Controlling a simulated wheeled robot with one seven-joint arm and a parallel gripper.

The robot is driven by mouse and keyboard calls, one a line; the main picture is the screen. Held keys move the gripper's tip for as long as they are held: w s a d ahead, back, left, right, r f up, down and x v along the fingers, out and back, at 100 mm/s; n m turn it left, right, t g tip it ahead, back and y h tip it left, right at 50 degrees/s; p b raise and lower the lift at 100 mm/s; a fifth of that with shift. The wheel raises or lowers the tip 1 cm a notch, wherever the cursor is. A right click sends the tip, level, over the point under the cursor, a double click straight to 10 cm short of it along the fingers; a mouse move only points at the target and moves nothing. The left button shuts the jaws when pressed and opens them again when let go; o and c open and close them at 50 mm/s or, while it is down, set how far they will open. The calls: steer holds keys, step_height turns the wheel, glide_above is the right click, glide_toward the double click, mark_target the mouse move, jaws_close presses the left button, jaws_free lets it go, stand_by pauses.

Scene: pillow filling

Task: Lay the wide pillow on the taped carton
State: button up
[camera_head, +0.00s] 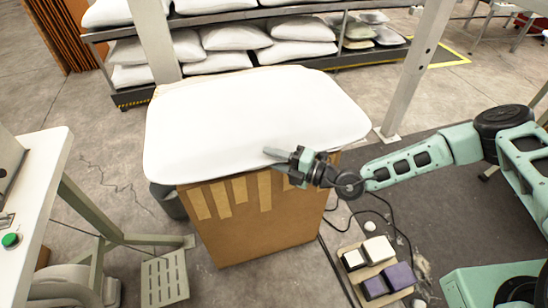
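The wide white pillow (245,115) lies flat across the top of the taped carton (250,228). It covers nearly the whole top and reaches past the carton's side edges. The carton is brown, with several strips of tan tape hanging down its front face. My gripper (275,157) reaches in from the right at the pillow's front edge. Its fingertips point left and overlap the pillow in the picture. I cannot tell whether they touch it, or whether the fingers are open or shut.
A rack (265,68) with several white pillows stands behind. A white-topped table (35,185) with a green button is at the left. A wooden board (350,275) with small dark and white blocks lies at the lower right, near cables. A metal post (412,75) stands right of the carton.

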steer(key=o, duration=0.6)
steer(key=shift+c, duration=0.2)
steer(key=shift+f, duration=0.15)
steer(key=p+v, duration=0.1)
steer(key=v, duration=0.8)
